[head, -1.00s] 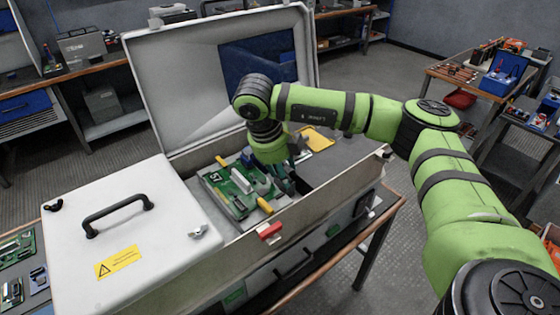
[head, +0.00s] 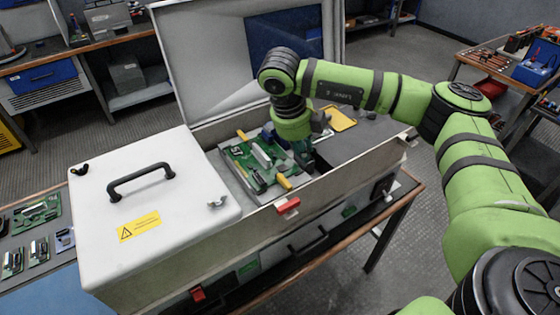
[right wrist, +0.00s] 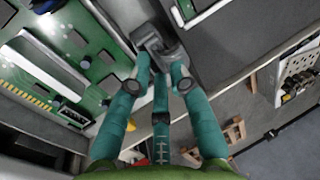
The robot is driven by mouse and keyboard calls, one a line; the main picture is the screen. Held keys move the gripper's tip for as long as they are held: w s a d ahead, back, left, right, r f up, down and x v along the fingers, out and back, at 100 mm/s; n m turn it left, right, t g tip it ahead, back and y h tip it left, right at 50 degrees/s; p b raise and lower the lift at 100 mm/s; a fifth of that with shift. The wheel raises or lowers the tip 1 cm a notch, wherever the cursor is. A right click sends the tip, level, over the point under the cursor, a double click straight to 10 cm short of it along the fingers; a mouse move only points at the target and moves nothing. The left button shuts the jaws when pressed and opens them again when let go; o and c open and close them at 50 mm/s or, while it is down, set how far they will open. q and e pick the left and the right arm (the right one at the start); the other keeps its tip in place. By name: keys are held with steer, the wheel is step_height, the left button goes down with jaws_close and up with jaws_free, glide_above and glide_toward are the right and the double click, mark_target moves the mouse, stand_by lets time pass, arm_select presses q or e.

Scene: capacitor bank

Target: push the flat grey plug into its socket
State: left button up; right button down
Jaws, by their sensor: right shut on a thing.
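My right gripper (head: 303,155) hangs inside the open cabinet, at the right edge of the green circuit board (head: 240,157). In the right wrist view its teal fingers (right wrist: 160,68) are shut on a grey piece, which I take to be the flat grey plug (right wrist: 161,42). The plug is held beside the board (right wrist: 85,38), over a grey surface, and looks apart from the board. In the head view the gripper hides the plug. A long pale connector (right wrist: 45,66) lies on the board; I cannot tell whether it is the socket. My left gripper is not in view.
The cabinet's front wall (head: 330,185) with a red latch (head: 288,206) stands close to my right gripper. The raised lid (head: 200,60) is behind it. A closed white cover with a black handle (head: 140,180) is at the left. Yellow clips (head: 284,182) stick up at the board's edge.

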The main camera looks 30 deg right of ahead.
steer(key=shift+w+d+r, duration=0.1)
steer(key=shift+w+r, duration=0.05)
steer(key=shift+r, duration=0.05)
steer(key=shift+w+r+p, duration=0.1)
steer(key=shift+r+p, duration=0.25)
steer(key=shift+r, duration=0.2)
steer(key=shift+r+p, duration=0.65)
steer(key=shift+r, duration=0.55)
steer(key=shift+s+a+b, duration=0.15)
steer(key=shift+s+a, duration=0.2)
steer(key=shift+a, duration=1.45)
steer(key=shift+s+a+b, duration=0.1)
steer(key=shift+s+a, duration=0.25)
steer(key=shift+a, duration=1.5)
steer(key=shift+s+a+b, duration=0.15)
steer(key=shift+s+a, duration=0.2)
steer(key=shift+a, duration=1.45)
steer(key=shift+s+a, duration=0.25)
steer(key=shift+a, duration=1.05)
steer(key=shift+f, duration=0.2)
steer(key=shift+f+b, duration=0.6)
steer(key=shift+b, duration=0.15)
steer(key=shift+f, duration=0.1)
